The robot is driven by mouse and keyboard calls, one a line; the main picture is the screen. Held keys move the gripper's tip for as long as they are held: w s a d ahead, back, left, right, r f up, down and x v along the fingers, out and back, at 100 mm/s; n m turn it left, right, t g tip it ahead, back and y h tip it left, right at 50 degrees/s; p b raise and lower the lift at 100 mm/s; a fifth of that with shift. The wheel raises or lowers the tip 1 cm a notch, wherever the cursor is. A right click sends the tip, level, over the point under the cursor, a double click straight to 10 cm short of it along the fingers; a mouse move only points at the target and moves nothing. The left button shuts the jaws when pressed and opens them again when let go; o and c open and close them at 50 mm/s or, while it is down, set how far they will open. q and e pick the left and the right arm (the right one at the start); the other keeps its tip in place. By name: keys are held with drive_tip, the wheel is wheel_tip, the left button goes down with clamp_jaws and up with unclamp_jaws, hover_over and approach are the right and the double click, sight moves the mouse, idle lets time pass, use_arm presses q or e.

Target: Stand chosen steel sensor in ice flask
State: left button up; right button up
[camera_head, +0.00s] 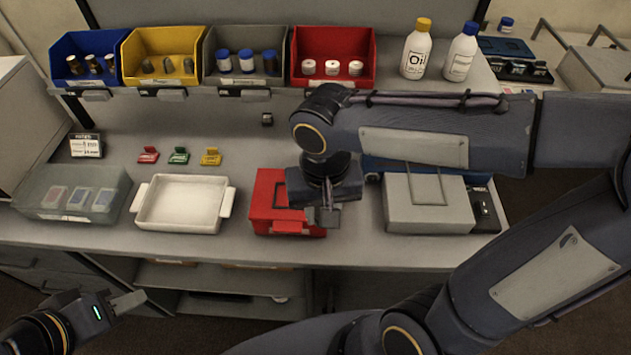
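I cannot make out a steel sensor or an ice flask for certain. Small dark and metallic cylinders stand in the blue bin (88,46) and the yellow bin (160,45) on the back shelf. My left gripper (130,304) is at the lower left, in front of the counter and away from everything on it. It holds nothing that I can see; its fingers overlap in this view. My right gripper (328,215) points down over the red box (268,190) and hides part of it. Whether it touches or grips the box is unclear.
A white tray (143,203) and a clear box (45,192) stand left on the counter. A grey case (425,215) stands right. A grey bin (240,42), a red bin (345,45) and two bottles (417,50) line the shelf. My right arm crosses the counter's right half.

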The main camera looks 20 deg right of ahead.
drive_tip(key=w+d+f+p, duration=0.2)
drive_tip(key=w+d+f, duration=0.25)
drive_tip(key=d, duration=0.25)
hover_over(353, 206)
drive_tip(key=f, duration=0.4)
drive_tip(key=shift+s+a+f, duration=0.1)
drive_tip(key=shift+s+a, duration=0.15)
drive_tip(key=shift+a, duration=0.1)
drive_tip(key=shift+d+f, duration=0.1)
drive_tip(key=shift+f, duration=0.1)
drive_tip(key=f, duration=0.3)
drive_tip(key=shift+w+d+f, duration=0.2)
drive_tip(key=shift+w+d, duration=0.05)
drive_tip(key=shift+d, duration=0.05)
drive_tip(key=shift+f, duration=0.25)
drive_tip(key=shift+f, duration=0.15)
drive_tip(key=o, duration=1.1)
drive_tip(key=shift+c, duration=0.2)
